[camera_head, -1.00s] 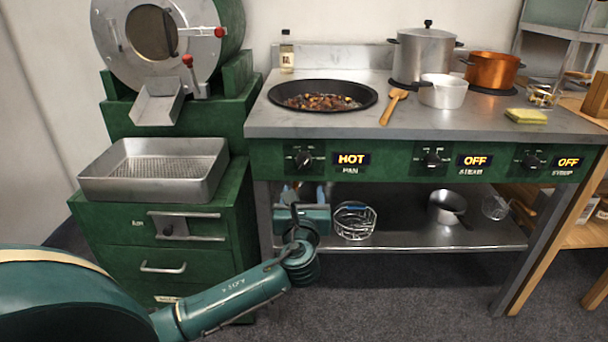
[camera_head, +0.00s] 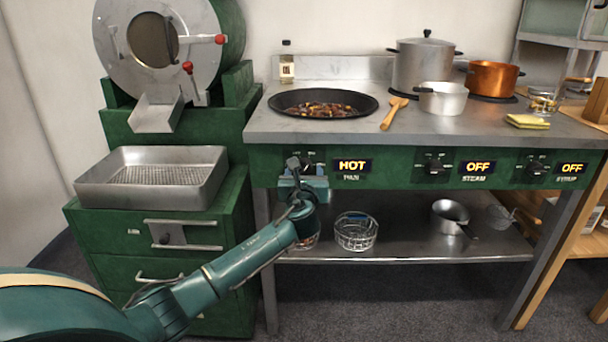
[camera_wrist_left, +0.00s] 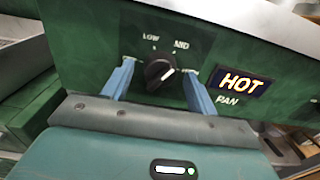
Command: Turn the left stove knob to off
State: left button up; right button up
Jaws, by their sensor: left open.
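The left stove knob is black and round, with a pale pointer mark, and shows in the left wrist view (camera_wrist_left: 160,74) on the green front panel. Its display (camera_head: 352,165) reads HOT above the label PAN. My left gripper (camera_head: 303,166) is in front of this knob and hides most of it in the head view. In the left wrist view the blue fingers (camera_wrist_left: 158,82) stand open, one on each side of the knob, with visible gaps to it. The pointer aims up and right, below the MID mark. My right gripper is not in view.
A black pan (camera_head: 323,103) of chestnuts sits on the stove above the knob. The middle knob (camera_head: 434,166) and right knob (camera_head: 537,167) have displays reading OFF. A wire basket (camera_head: 356,231) stands on the lower shelf. A metal tray (camera_head: 152,179) is at left.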

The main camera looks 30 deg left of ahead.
pick_arm(q)
jog(key=c, duration=1)
